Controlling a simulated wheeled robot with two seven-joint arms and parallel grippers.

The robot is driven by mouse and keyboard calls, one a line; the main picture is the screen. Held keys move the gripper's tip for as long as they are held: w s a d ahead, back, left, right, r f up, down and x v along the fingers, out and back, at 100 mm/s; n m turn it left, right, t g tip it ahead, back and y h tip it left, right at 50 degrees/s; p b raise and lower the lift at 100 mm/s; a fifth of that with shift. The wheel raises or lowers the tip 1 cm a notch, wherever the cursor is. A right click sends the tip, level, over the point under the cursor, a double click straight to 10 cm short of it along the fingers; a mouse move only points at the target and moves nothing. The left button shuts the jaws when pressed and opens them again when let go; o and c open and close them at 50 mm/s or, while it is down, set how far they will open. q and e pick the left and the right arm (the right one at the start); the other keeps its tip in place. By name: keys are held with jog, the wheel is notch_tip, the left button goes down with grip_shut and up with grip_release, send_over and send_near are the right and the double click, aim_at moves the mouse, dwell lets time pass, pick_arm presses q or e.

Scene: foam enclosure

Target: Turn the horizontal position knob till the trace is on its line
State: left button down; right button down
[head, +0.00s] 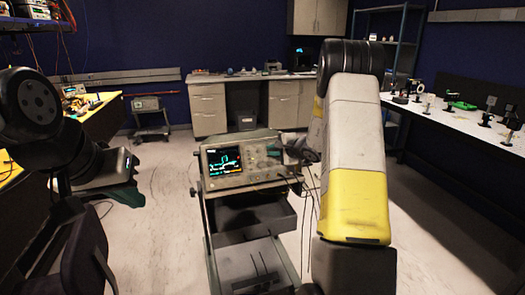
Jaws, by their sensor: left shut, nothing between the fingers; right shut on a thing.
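The oscilloscope (243,178) stands on a cart in the middle of the head view, its lit screen (225,159) facing me. The screen shows a bright stepped trace on black; its line is too small to make out. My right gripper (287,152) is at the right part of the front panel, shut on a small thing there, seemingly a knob. The knob itself is hidden, so I cannot tell which one it is. My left gripper (130,162) is at the left, shut and empty, well away from the oscilloscope.
The cart (240,237) has a drawer and a lower shelf, with cables hanging at its right. My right arm blocks the view behind it. A yellow-topped bench (98,119) is at the left, a white bench (465,128) at the right. Open floor lies around the cart.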

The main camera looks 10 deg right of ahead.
jog(key=m, duration=0.2)
jog(key=m+t, duration=0.1)
jog(key=m, duration=0.2)
jog(key=shift+s+f, duration=0.1)
jog(key=shift+f, duration=0.1)
dwell(0.3)
jog(key=c, duration=1.7)
grip_release()
jog(key=shift+s+r, duration=0.1)
jog(key=v, duration=0.7)
jog(key=shift+s+d, duration=0.15)
jog(key=shift+s, duration=0.2)
